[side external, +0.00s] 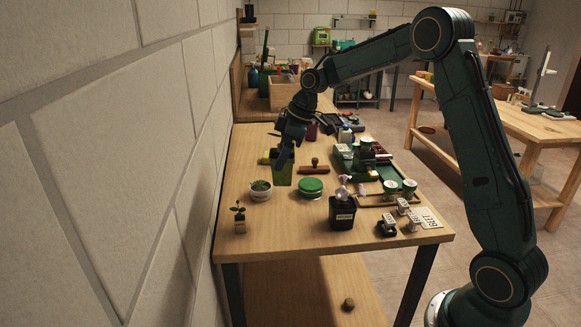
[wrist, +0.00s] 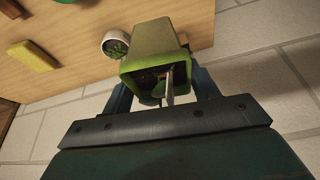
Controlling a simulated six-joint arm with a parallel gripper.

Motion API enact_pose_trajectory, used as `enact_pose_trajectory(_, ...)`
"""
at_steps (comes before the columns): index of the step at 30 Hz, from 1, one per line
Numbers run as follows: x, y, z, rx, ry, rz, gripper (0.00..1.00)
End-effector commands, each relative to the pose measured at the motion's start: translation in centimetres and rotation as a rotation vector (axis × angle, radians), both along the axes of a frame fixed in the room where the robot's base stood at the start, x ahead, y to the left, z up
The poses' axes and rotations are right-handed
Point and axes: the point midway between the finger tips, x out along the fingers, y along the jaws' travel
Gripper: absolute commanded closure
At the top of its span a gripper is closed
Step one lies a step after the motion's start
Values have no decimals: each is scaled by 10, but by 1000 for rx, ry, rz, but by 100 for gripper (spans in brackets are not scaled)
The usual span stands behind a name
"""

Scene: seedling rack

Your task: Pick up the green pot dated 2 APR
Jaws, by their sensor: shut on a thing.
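A green square pot (side external: 281,168) is between the fingers of my gripper (side external: 285,150) near the left edge of the bench, in the side view. In the wrist view my gripper (wrist: 163,92) is shut on this green pot (wrist: 155,42), one finger on each side. A small plant and a white tag (wrist: 170,86) show inside it. No date is readable on the pot. I cannot tell whether its base touches the bench.
A wooden-handled stamp (side external: 314,168) lies right of the pot. The block wall (side external: 150,150) runs close along the left.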

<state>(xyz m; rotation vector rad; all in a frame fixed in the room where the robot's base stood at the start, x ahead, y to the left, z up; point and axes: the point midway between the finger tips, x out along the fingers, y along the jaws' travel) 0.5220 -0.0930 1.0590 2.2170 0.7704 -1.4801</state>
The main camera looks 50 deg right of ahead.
Motion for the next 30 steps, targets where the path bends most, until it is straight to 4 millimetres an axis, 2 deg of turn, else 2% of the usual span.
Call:
enact_pose_trajectory(1,1,-1,13,-2,-5,-1,67)
enact_pose_trajectory(6,1,-1,44,-2,-4,-1,67)
enact_pose_trajectory(12,1,0,67,0,-3,-1,67)
enact_pose_trajectory(18,0,0,75,0,-1,0,67)
enact_pose_trajectory(30,0,0,76,-1,-1,0,67)
